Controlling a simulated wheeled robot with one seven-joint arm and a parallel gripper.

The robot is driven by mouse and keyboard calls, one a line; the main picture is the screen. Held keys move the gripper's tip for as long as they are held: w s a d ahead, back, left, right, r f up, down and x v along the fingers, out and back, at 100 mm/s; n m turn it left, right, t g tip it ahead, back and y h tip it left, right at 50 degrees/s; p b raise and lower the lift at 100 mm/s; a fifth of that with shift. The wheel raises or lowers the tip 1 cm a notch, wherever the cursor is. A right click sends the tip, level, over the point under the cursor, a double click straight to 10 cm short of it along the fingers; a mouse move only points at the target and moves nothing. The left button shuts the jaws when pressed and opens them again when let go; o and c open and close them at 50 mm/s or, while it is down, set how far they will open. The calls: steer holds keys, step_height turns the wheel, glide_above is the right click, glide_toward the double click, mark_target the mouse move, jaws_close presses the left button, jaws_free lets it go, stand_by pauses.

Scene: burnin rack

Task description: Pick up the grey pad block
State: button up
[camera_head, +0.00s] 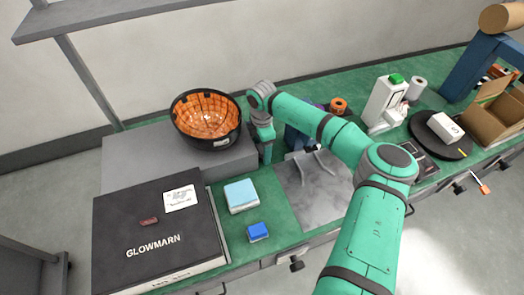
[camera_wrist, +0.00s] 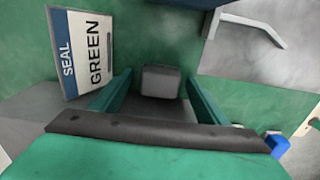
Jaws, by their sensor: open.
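The grey pad block (camera_wrist: 161,82) is a small dark grey block with rounded edges, on the green surface in the wrist view. My gripper (camera_wrist: 158,80) is open, with one green finger to the left of the block and one to the right. The block appears between the fingers; I cannot tell whether the fingertips are down at its height. In the head view my gripper (camera_head: 267,150) points down at the right end of the grey platform, and the grey pad block cannot be made out there.
A box labelled SEAL GREEN (camera_wrist: 88,50) lies left of the block. A bowl with orange inside (camera_head: 207,119) stands on the grey platform (camera_head: 135,155). A black GLOWMARN case (camera_head: 150,220), a light blue block (camera_head: 241,196) and a blue block (camera_head: 258,232) are nearer. Green surface shows around them.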

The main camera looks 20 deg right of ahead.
steer(key=c, duration=1.1)
steer(key=shift+c, duration=0.2)
steer(key=shift+r, duration=0.15)
steer(key=shift+r, duration=0.6)
steer(key=s+r, duration=1.1)
steer(key=s, duration=0.3)
steer(key=shift+a+r, duration=0.3)
steer(key=shift+o, duration=0.5)
